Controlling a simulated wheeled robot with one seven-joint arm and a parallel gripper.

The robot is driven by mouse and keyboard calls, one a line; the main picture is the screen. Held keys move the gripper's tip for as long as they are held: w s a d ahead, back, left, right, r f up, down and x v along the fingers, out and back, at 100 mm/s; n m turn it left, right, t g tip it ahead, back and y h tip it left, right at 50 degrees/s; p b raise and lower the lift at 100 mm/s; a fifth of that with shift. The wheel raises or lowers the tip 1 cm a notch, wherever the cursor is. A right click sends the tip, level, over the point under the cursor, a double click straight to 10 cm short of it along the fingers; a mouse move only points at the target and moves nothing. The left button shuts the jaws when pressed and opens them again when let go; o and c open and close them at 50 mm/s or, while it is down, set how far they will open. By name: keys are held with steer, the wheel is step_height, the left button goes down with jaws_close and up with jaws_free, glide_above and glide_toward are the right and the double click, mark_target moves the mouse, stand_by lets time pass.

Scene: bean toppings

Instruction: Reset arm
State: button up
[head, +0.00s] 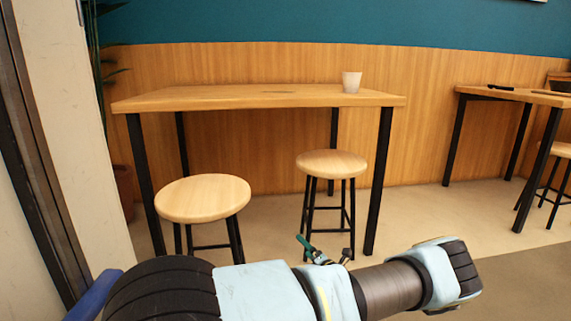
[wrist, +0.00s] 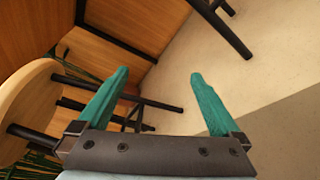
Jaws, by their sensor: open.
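My gripper (wrist: 157,76) shows in the wrist view with its two teal fingers wide apart and nothing between them. Past the fingers are pale floor, dark table or stool legs and wood panelling. In the head view my arm stretches across the bottom from left to right. A small teal part shows just behind it, below the right stool; I cannot tell from this view how the fingers stand.
A wooden table (head: 200,101) with black legs stands ahead, with a pale cup (head: 351,82) near its right end. Two round stools (head: 203,198) (head: 332,164) stand in front. Another table (head: 500,94) is at right. A wall edge (head: 75,130) is close at left.

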steer(key=s+a+r+n+g+y+p, duration=0.1)
steer(key=s+a+r+n+g, duration=0.6)
steer(key=n, duration=0.4)
steer(key=s+a+r+n+g+y+p, duration=0.1)
steer(key=s+a+r+n+g+p, duration=0.1)
steer(key=s+a+r+n+g, duration=0.55)
steer(key=s+r+n+h+p, duration=0.2)
steer(key=s+r+n+h, duration=0.3)
steer(key=s+r+n, duration=0.45)
steer(key=s+r+n+h+p, duration=0.1)
steer(key=s+r+n+h, duration=0.45)
steer(key=r+n, duration=0.7)
step_height(320, 180, up, 35)
steer(key=n+p, duration=0.2)
steer(key=p, duration=3.6)
steer(key=shift+d+t+y, duration=0.25)
steer(key=shift+t+y, duration=0.2)
